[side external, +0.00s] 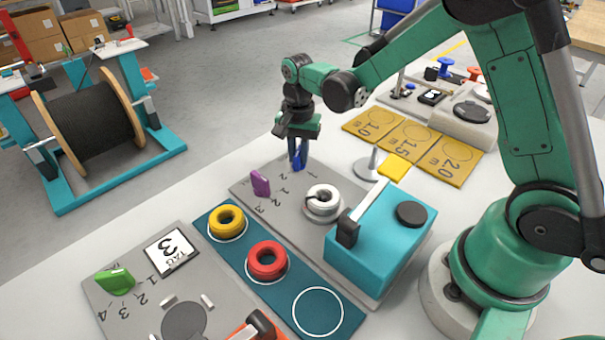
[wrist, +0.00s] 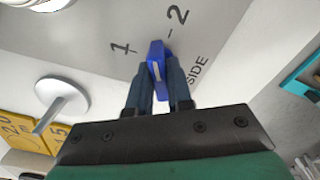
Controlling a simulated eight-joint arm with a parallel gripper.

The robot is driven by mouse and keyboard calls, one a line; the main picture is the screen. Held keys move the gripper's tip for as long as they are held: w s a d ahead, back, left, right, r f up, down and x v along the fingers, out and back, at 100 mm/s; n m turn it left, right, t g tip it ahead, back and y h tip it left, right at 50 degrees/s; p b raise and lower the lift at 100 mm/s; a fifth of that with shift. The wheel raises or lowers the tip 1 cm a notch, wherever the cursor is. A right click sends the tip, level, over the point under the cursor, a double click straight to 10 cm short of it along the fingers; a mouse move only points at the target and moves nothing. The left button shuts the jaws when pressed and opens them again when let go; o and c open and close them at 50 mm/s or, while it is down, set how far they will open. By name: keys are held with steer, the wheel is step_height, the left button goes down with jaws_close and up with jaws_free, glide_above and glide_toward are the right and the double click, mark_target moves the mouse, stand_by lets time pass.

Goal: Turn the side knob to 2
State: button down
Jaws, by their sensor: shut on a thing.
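The side knob (wrist: 156,52) is blue with a pale line on it, and sits on a grey panel by the word SIDE. In the wrist view, the numeral 1 is printed to its left and 2 to its upper right. Its visible end points up between the two numerals, close to the tick by 2; the exact setting is hard to tell. My gripper (wrist: 157,80) is shut on the knob, one finger on each side. In the side view, my gripper (side external: 299,146) reaches down onto the blue knob (side external: 299,161) at the panel's far corner.
A purple knob (side external: 260,183) and a white coil (side external: 322,201) stand nearby on the same panel, beside a teal machine (side external: 375,255). A grey disc on a post (side external: 366,166) and yellow length plates (side external: 408,140) lie to the right. Yellow (side external: 227,218) and red (side external: 267,260) coils sit in front.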

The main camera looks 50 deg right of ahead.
mark_target(298, 151)
steer(key=m, duration=0.6)
steer(key=c, duration=0.8)
jaws_free()
steer(key=shift+c, duration=0.2)
steer(key=shift+r, duration=0.1)
step_height(298, 151, up, 7)
steer(key=shift+f, duration=0.1)
